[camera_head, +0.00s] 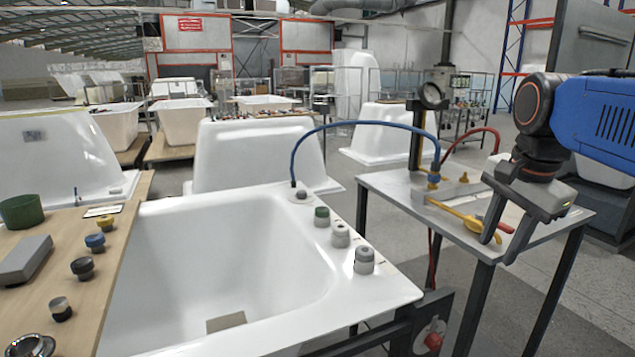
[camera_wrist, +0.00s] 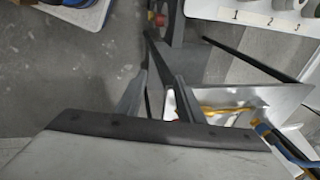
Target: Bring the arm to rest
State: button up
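My gripper (camera_head: 505,252) hangs at the right in the head view, fingers pointing down, over the right part of the small side table (camera_head: 385,182). Its two fingers stand apart with nothing seen between them. In the wrist view the fingers of my gripper (camera_wrist: 158,95) also show a gap, with the floor and part of the side table beyond. The arm's blue link (camera_head: 600,115) reaches in from the right edge.
A gauge stand (camera_head: 430,97) with a blue hose (camera_head: 350,124) and a yellow-handled lever (camera_head: 465,222) stands on the side table, close to my fingers. A white bathtub (camera_head: 395,290) with several fittings on its rim is at left. A wooden board (camera_head: 110,235) holds knobs.

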jog(key=s+a+f+n+t, duration=0.1)
jog(key=s+a+f+n, duration=0.1)
jog(key=s+f+n, duration=0.3)
jog(key=s+a+f+n+t, duration=0.1)
jog(key=s+a+f+n, duration=0.1)
jog(key=s+f+n, duration=0.4)
notch_tip(320, 180, down, 8)
jog(key=n, duration=0.3)
jog(key=shift+s+r, duration=0.2)
jog(key=shift+r, duration=0.05)
